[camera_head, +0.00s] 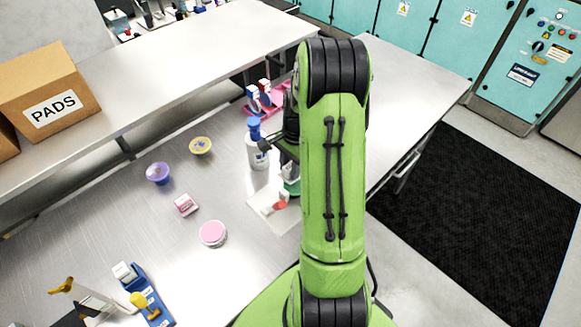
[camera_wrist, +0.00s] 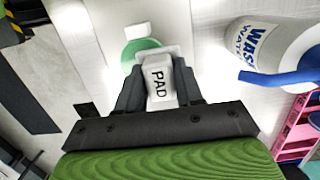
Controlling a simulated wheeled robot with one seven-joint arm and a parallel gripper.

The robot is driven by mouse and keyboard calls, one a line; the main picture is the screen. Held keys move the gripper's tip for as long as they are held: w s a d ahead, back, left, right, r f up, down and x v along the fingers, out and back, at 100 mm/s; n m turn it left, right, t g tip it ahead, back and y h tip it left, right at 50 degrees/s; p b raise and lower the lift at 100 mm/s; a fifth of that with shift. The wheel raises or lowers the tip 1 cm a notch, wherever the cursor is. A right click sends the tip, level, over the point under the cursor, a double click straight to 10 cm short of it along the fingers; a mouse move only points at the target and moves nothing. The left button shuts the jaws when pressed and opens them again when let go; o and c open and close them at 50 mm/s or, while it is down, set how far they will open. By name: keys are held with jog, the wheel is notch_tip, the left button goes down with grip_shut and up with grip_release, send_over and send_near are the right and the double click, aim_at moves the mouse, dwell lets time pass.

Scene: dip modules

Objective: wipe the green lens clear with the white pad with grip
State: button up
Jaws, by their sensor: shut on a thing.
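My gripper (camera_wrist: 158,72) is shut on the white pad with grip (camera_wrist: 160,88), whose grip reads "PAD" in the wrist view. The green lens (camera_wrist: 143,48) lies just beyond the pad, and the pad's far end overlaps its near edge in the picture. I cannot tell whether they touch. A whitish patch shows at the lens's far side. In the head view the green lens (camera_head: 292,187) shows as a small green edge beside my arm. My arm hides most of the gripper and pad there.
A wash water bottle (camera_head: 257,150) with a blue top stands close left of my gripper; it is at right in the wrist view (camera_wrist: 285,50). A pink rack (camera_head: 262,100) stands behind. A white sheet (camera_head: 265,212) with a red-ended item, a pink tub (camera_head: 212,234) and bowls lie left.

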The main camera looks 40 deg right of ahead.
notch_tip(320, 180, up, 6)
jog(key=p, duration=0.4)
jog(key=shift+f, duration=0.15)
jog(key=shift+s, duration=0.1)
dwell(0.3)
